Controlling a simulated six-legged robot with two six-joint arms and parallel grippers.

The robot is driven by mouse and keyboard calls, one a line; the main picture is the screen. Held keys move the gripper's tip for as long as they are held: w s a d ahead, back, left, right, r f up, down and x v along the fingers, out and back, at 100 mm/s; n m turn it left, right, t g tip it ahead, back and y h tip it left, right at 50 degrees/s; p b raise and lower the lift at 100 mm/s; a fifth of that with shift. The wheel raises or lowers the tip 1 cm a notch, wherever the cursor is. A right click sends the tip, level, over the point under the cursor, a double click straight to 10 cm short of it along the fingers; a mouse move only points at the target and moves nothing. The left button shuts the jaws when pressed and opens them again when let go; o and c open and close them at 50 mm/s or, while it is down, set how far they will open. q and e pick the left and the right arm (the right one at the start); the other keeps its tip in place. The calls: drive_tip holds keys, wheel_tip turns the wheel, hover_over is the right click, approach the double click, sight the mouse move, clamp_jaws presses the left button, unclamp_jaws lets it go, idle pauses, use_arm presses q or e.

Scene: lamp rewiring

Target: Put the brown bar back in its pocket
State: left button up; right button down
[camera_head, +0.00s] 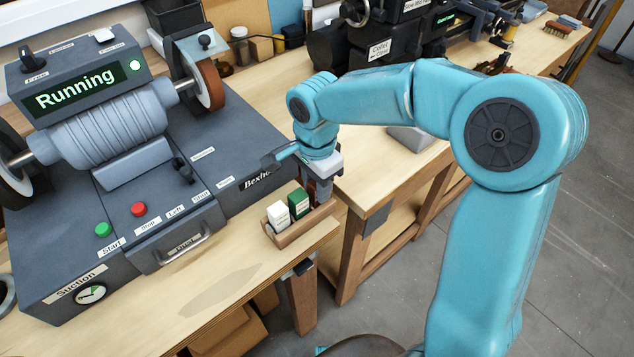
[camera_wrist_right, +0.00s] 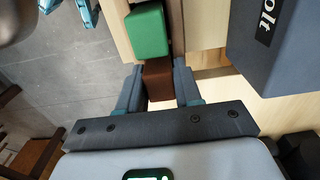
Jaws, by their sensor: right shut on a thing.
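My right gripper (camera_head: 322,196) points down at the right end of a small wooden tray (camera_head: 300,228). It is shut on the brown bar (camera_wrist_right: 158,80), which shows between its two fingers in the right wrist view. The tray holds a white bar (camera_head: 278,214) and a green bar (camera_head: 299,204), side by side. The green bar also shows in the right wrist view (camera_wrist_right: 147,35), close beside the brown bar. The brown bar's lower end is hidden, so I cannot tell how deep it sits in its pocket. My left gripper is not in view.
The grey grinder (camera_head: 100,115) stands left of the tray, its screen reading "Running". Its base (camera_head: 235,150) reaches close to the tray. The wooden bench (camera_head: 230,290) is clear in front of the tray, up to its front edge. A dark lathe (camera_head: 375,45) stands behind.

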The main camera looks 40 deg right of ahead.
drive_tip(key=shift+f, duration=0.2)
drive_tip(key=c, duration=0.7)
unclamp_jaws()
drive_tip(key=shift+r, duration=0.15)
wheel_tip(320, 180, up, 16)
drive_tip(key=shift+r+p, duration=0.1)
drive_tip(key=shift+p, duration=0.5)
